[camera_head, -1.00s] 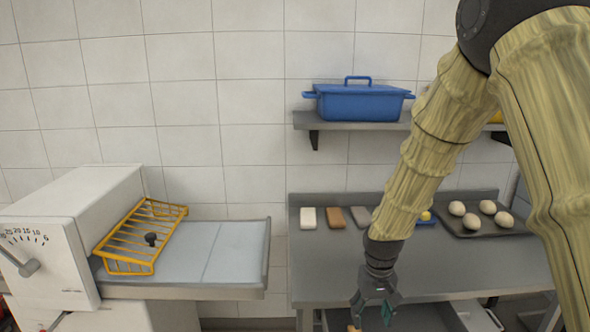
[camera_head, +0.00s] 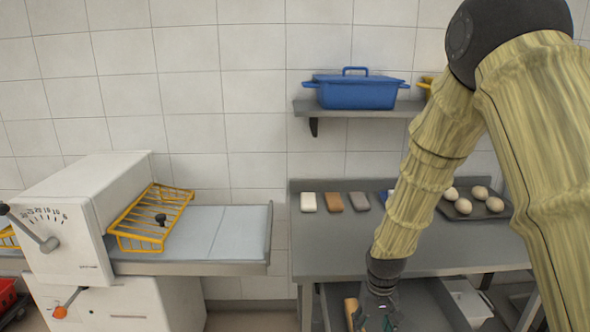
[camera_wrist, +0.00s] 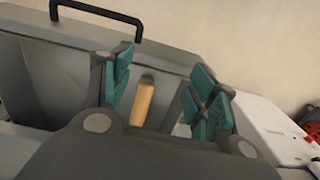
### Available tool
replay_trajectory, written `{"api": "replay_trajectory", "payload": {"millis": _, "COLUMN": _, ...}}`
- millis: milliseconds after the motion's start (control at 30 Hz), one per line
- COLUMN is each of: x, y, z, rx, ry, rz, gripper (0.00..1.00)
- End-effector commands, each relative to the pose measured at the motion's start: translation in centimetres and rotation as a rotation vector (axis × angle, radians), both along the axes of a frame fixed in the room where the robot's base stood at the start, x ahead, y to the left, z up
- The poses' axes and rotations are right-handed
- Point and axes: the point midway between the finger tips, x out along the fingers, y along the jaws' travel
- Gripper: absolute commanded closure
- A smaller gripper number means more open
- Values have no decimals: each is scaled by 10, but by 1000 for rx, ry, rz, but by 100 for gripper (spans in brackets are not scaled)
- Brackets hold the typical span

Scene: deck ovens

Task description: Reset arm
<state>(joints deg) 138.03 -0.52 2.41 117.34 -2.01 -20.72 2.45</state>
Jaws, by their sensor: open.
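My gripper (camera_head: 376,318) hangs low in front of the steel table in the head view, at the bottom edge of the picture. In the wrist view my gripper (camera_wrist: 160,92) has its teal finger pads spread apart, with nothing held between them. A wooden, handle-like piece (camera_wrist: 143,101) shows between and beyond the pads. It also shows in the head view (camera_head: 351,311), just left of my gripper. My arm covers part of the table and shelf.
The steel table (camera_head: 440,252) carries several small blocks and a dark tray (camera_head: 497,212) of dough balls. A blue lidded pot (camera_head: 357,92) stands on the wall shelf (camera_head: 350,112). A white machine with a yellow guard (camera_head: 150,220) and a flat bed (camera_head: 240,232) stands at left.

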Motion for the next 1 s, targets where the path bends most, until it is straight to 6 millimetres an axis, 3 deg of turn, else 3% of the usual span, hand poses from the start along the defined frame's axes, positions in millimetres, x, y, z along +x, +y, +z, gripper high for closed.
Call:
{"api": "replay_trajectory", "payload": {"millis": 267, "x": -36, "y": -2, "z": -60, "rx": 10, "ry": 7, "rz": -7, "gripper": 41}}
{"api": "replay_trajectory", "payload": {"millis": 367, "x": -59, "y": -4, "z": -92, "rx": 14, "ry": 11, "rz": -13, "gripper": 41}}
{"api": "replay_trajectory", "payload": {"millis": 500, "x": -100, "y": -8, "z": -138, "rx": 19, "ry": 10, "rz": -22, "gripper": 41}}
{"api": "replay_trajectory", "payload": {"millis": 700, "x": -166, "y": -14, "z": -191, "rx": 20, "ry": 10, "rz": -36, "gripper": 41}}
{"api": "replay_trajectory", "payload": {"millis": 1000, "x": -264, "y": -23, "z": -241, "rx": 12, "ry": 8, "rz": -56, "gripper": 41}}
